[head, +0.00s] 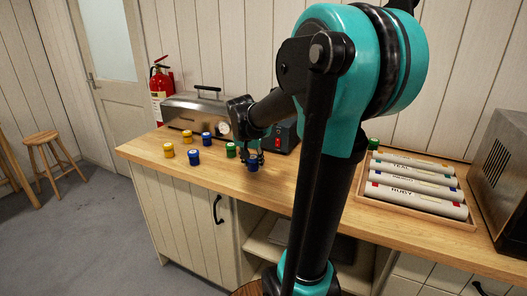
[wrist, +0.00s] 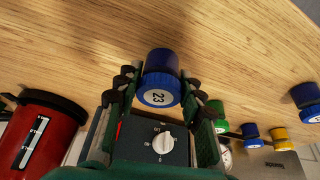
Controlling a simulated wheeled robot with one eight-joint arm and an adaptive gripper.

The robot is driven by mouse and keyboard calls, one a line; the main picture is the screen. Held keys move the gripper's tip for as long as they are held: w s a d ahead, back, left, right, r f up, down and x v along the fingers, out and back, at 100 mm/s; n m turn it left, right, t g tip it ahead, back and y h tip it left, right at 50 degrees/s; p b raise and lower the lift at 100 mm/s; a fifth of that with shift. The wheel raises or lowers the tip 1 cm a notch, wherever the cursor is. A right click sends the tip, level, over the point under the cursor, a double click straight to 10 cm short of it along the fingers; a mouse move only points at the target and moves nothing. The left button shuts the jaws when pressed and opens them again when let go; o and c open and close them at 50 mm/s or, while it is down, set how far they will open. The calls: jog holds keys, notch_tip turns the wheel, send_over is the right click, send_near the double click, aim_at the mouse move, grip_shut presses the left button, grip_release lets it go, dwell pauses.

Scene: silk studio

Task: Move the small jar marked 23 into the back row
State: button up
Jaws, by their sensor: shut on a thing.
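The small blue jar marked 23 (wrist: 161,90) is between the fingers of my gripper (wrist: 160,84) in the wrist view, its numbered lid facing the camera. My gripper is shut on it. In the head view the blue jar (head: 253,165) hangs below my gripper near the counter's front edge; I cannot tell whether it touches the wood. Other jars stand to its left: a front yellow jar (head: 168,150), a front blue jar (head: 194,158), a green jar (head: 231,149), and, farther back, a yellow jar (head: 187,136) and a blue jar (head: 206,139).
A metal case (head: 190,112) and a box with a red switch (head: 285,137) stand behind the jars. Another green jar (head: 373,143) is right of my arm, by a wooden tray (head: 415,213) of rolls. The wooden counter (head: 140,151) is bare at its left end.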

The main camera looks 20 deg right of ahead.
jog(key=w+d, duration=0.2)
jog(key=w, duration=0.1)
jog(key=w+d, duration=0.2)
jog(key=w, duration=0.1)
jog(key=w+d, duration=0.2)
jog(key=w, duration=0.1)
jog(key=shift+w+d, duration=0.8)
jog(key=shift+w, duration=0.25)
jog(key=shift+x, duration=0.75)
jog(key=shift+f, duration=0.15)
jog(key=o, duration=0.9)
jog(key=v, duration=1.2)
